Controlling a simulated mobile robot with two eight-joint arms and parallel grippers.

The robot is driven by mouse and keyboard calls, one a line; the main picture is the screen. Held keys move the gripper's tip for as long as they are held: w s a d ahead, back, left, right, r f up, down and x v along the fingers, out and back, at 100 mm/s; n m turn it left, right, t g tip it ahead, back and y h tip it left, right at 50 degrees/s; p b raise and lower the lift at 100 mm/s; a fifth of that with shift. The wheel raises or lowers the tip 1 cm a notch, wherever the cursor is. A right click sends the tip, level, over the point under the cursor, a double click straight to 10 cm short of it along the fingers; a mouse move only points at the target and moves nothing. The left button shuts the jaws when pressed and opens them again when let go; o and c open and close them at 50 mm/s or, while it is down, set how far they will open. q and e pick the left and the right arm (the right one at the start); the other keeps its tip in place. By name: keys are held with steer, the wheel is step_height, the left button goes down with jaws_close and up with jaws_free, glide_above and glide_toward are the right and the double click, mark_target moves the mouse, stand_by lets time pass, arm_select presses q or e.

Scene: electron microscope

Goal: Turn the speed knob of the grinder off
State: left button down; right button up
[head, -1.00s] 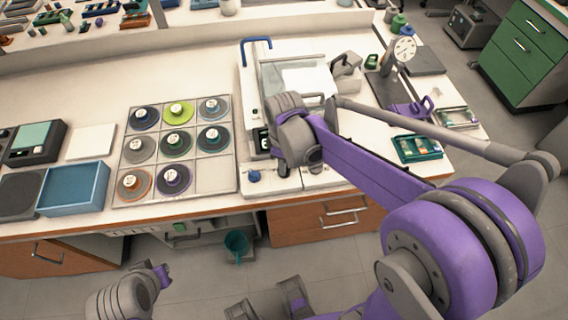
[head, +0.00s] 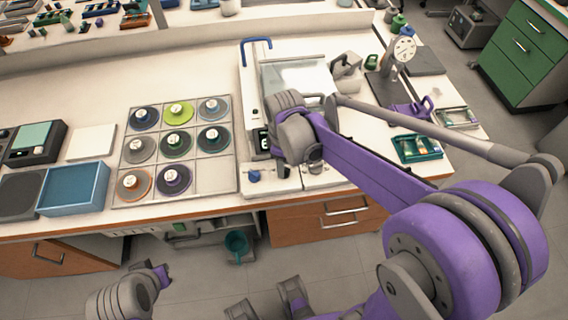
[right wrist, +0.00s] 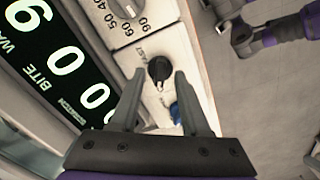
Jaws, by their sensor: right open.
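The grinder (head: 250,90) is a white bench machine with a blue handle, partly hidden by my right arm in the head view. In the right wrist view its black speed knob (right wrist: 159,68), beside the word FAST, sits on the white panel with a pale pointer mark toward the gripper side. My right gripper (right wrist: 160,74) is open, with its fingertips on either side of the black knob in the picture; I cannot tell whether they touch it. A blue knob (right wrist: 175,112) shows between the fingers, nearer the palm. My left gripper's fingers cannot be made out.
A grey dial with numbers (right wrist: 125,8) and a lit display (right wrist: 62,65) are beside the black knob. A tray of round discs (head: 203,173) stands left of the grinder. A teal tray (head: 437,155) and a gauge stand (head: 387,80) stand to its right.

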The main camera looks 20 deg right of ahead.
step_height(320, 180, up, 10)
steer(key=p, duration=0.1)
steer(key=shift+r, duration=0.1)
stand_by(0.5)
steer(key=s+a+f+m+t+p, duration=0.1)
steer(key=s+m+t+p, duration=0.4)
steer(key=s+m, duration=0.4)
steer(key=shift+s+a+f, duration=0.2)
steer(key=shift+s+a, duration=0.05)
steer(key=shift+s, duration=1.45)
